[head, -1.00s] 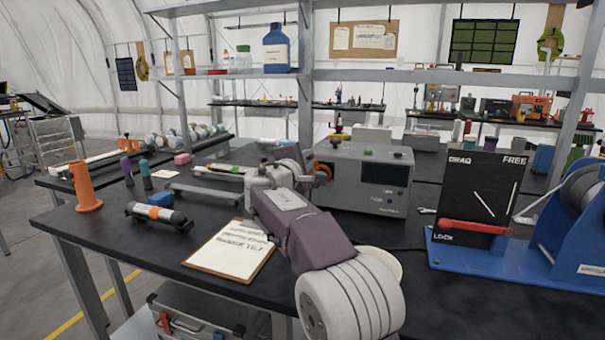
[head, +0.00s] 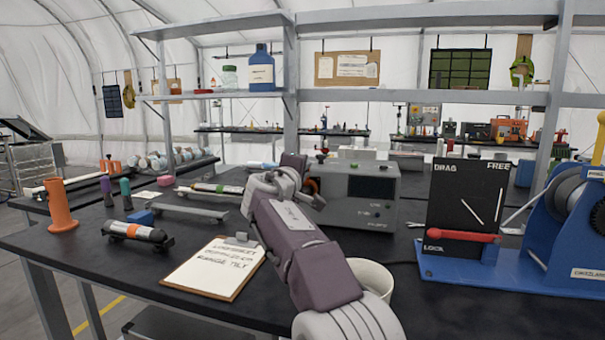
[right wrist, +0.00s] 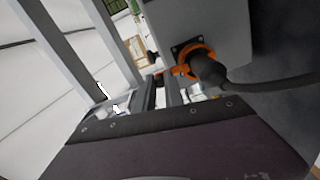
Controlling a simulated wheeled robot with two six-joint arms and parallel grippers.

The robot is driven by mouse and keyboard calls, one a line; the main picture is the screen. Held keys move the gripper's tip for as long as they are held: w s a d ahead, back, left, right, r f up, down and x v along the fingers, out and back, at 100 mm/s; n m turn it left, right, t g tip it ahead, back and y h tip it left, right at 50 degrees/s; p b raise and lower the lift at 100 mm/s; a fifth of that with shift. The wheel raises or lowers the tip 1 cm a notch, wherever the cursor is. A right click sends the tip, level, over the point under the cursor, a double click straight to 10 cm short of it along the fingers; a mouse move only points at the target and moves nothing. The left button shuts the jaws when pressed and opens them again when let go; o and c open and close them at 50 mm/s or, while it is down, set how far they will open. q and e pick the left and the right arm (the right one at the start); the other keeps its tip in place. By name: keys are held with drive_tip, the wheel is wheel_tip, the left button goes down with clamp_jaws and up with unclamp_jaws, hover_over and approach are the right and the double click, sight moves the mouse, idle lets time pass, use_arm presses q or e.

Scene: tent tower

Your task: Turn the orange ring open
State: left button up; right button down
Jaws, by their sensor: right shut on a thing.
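The orange ring (right wrist: 196,57) sits around a black plug with a thick cable on the grey box (right wrist: 225,25) in the right wrist view. In the head view only a bit of the orange ring (head: 314,185) shows on the left side of the grey box (head: 357,198), mostly behind my gripper. My right gripper (head: 298,168) is at that side of the box. In the right wrist view its fingers (right wrist: 166,82) reach the ring's lower left edge and are shut on it; the exact contact is partly hidden. My left gripper is not in view.
A clipboard (head: 212,268) and a white bowl (head: 372,274) lie near my right arm. A blue rig with a black DRAG/FREE panel (head: 465,200) stands to the right. The cable runs close to the gripper.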

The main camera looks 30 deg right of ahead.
drive_tip(key=c, duration=1.4)
unclamp_jaws()
drive_tip(key=shift+c, duration=0.2)
drive_tip(key=v, duration=0.9)
drive_tip(key=shift+b, duration=0.35)
